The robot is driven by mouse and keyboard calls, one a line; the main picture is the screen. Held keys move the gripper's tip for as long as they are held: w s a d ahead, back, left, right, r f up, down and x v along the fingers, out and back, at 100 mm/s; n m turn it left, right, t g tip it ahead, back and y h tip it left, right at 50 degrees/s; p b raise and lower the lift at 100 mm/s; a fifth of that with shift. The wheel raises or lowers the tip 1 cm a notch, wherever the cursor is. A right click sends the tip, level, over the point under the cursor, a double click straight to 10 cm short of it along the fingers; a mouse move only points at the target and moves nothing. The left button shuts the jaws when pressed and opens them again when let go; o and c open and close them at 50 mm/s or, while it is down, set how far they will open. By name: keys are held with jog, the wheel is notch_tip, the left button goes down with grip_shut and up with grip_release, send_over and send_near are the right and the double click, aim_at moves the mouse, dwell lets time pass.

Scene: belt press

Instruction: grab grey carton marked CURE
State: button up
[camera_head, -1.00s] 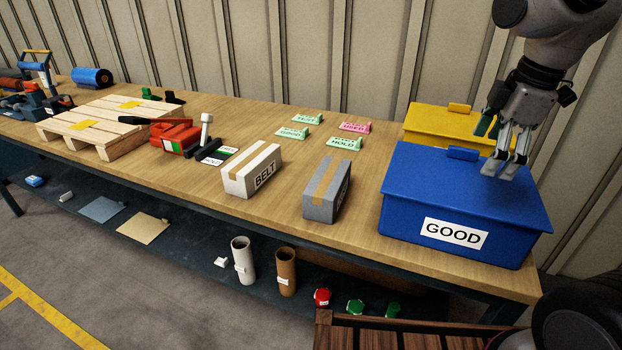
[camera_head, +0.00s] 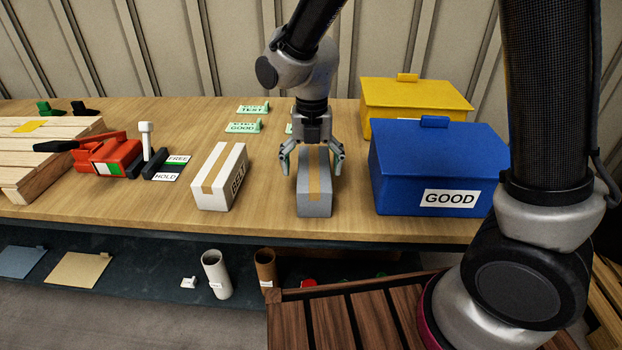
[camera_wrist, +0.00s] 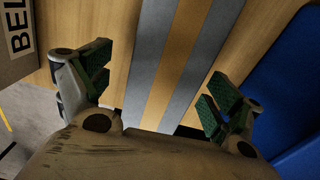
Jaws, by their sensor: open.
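The grey carton (camera_head: 314,203) stands on the wooden bench with a tan tape strip along its top. Its marked side is turned out of view now, so I cannot read the lettering. My gripper (camera_head: 312,166) points down over the carton, with one finger on each side of it. In the wrist view the carton (camera_wrist: 149,60) lies between the two green finger pads of my gripper (camera_wrist: 160,90). The jaws are open, with visible gaps to both sides of the carton. The wrist view does not settle how low the fingertips are relative to its top.
A white BELT carton (camera_head: 211,195) stands to the left. The blue GOOD bin (camera_head: 400,185) stands close on the right, with a yellow bin (camera_head: 385,95) behind. A red tool (camera_head: 108,155) and green label signs (camera_head: 243,126) are also on the bench. Bare bench lies around the carton.

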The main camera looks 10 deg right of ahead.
aim_at(314, 166)
jog(key=f, duration=0.4)
jog(key=shift+s+d+f, duration=0.15)
jog(key=shift+d+f, duration=0.1)
jog(key=shift+f, duration=0.05)
jog(key=shift+c, duration=0.4)
jog(key=c, duration=1.5)
notch_tip(314, 166, up, 10)
jog(key=shift+r, duration=0.1)
